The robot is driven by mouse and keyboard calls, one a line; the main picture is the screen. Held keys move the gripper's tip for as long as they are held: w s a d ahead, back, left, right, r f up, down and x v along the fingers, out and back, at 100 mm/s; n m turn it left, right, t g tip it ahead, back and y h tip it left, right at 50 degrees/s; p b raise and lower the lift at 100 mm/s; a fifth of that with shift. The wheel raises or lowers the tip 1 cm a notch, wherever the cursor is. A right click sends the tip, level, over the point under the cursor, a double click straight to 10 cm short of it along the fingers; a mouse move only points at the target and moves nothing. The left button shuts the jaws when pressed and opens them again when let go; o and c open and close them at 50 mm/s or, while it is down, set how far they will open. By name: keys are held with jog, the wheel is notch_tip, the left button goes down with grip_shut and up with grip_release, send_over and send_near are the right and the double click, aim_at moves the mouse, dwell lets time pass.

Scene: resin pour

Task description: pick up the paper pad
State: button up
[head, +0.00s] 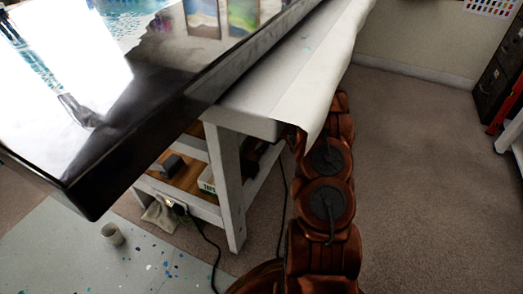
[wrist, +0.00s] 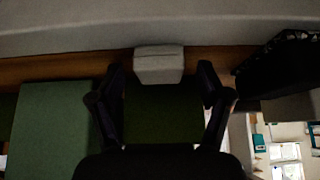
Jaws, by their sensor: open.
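In the wrist view my gripper (wrist: 162,78) is open, its two dark fingers apart with nothing held between them. A small pale grey block (wrist: 159,64), which may be the paper pad, shows just beyond and between the fingertips, against a wooden surface. A dark green flat surface (wrist: 163,115) lies between the fingers. I cannot tell for certain which of these is the pad. In the head view the gripper is hidden, and no paper pad can be made out.
In the wrist view a green box-like thing (wrist: 52,130) is at left and a black basket-like thing (wrist: 278,62) at right. In the head view a white workbench (head: 226,180) carries a glossy black-edged panel (head: 130,145) and a hanging white sheet (head: 318,75).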

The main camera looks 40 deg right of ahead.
jog(key=c, duration=0.8)
jog(key=shift+r, duration=0.1)
jog(key=shift+c, duration=0.2)
